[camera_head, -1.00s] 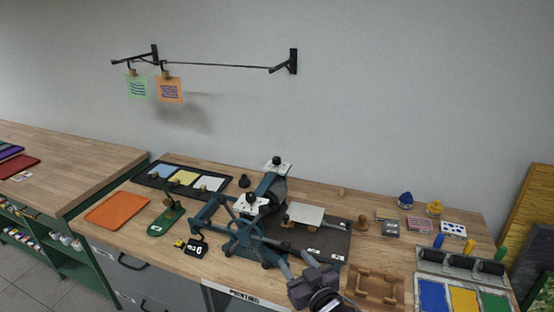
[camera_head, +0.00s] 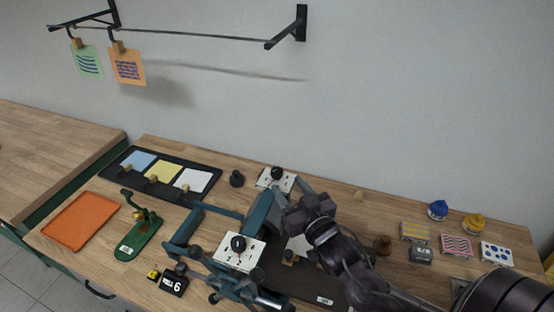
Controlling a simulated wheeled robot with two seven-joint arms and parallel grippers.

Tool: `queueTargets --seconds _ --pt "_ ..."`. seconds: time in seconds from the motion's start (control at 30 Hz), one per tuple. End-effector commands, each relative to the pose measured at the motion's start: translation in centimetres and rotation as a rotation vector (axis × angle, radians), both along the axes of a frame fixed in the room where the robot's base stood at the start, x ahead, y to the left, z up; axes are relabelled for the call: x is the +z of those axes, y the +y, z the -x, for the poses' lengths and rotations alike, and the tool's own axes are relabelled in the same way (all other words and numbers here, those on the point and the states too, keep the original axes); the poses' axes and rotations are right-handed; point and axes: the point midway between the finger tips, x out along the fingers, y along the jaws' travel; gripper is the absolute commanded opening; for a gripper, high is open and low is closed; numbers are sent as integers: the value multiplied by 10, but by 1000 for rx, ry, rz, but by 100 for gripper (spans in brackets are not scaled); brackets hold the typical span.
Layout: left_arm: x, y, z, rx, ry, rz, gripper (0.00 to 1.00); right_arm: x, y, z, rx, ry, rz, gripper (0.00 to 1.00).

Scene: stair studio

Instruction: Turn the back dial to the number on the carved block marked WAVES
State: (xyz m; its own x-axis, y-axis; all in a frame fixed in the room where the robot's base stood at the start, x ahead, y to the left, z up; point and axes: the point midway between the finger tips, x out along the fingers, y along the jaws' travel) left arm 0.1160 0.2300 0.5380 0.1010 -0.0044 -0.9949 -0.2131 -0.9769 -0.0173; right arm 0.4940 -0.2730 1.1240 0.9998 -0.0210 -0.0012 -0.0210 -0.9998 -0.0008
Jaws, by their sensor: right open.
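The back dial (camera_head: 277,174) is a black knob on a white plate at the rear of the teal press (camera_head: 258,215). A similar front dial (camera_head: 238,244) sits nearer to me. My right gripper (camera_head: 283,200) is open, just in front of and slightly right of the back dial; contact cannot be told. Its dark arm hides part of the press. A carved block with pink wavy lines (camera_head: 456,244) lies at the right, beside a yellow-and-grey striped block (camera_head: 415,231) and a blue-dotted block (camera_head: 496,253). Their numbers and any WAVES marking are unreadable. My left gripper is not visible.
A black tray with colored sheets (camera_head: 160,175), an orange tray (camera_head: 80,221) and a green stand (camera_head: 139,238) are at left. Blue (camera_head: 437,210) and yellow (camera_head: 473,223) jars stand at right. Prints hang above.

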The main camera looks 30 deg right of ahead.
Motion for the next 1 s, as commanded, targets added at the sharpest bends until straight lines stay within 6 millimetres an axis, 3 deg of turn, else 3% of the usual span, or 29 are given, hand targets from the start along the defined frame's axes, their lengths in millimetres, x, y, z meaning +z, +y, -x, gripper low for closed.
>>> queueTargets --seconds 0.1,0.2,0.37,0.5,0.67,0.9,1.0 --pt "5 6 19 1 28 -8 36 4 -1 -13 -1 -3 1 47" --pt "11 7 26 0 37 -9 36 4 -1 -28 -3 -3 1 47" --pt "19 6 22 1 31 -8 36 4 -1 -51 -1 -3 1 47" --pt "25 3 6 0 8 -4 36 3 -1 -66 -1 -2 0 47" --pt "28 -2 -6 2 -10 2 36 1 -2 -73 0 -1 1 47" --pt "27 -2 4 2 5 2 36 0 -1 -74 0 0 0 47" --pt "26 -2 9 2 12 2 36 0 -2 -74 0 0 0 36"
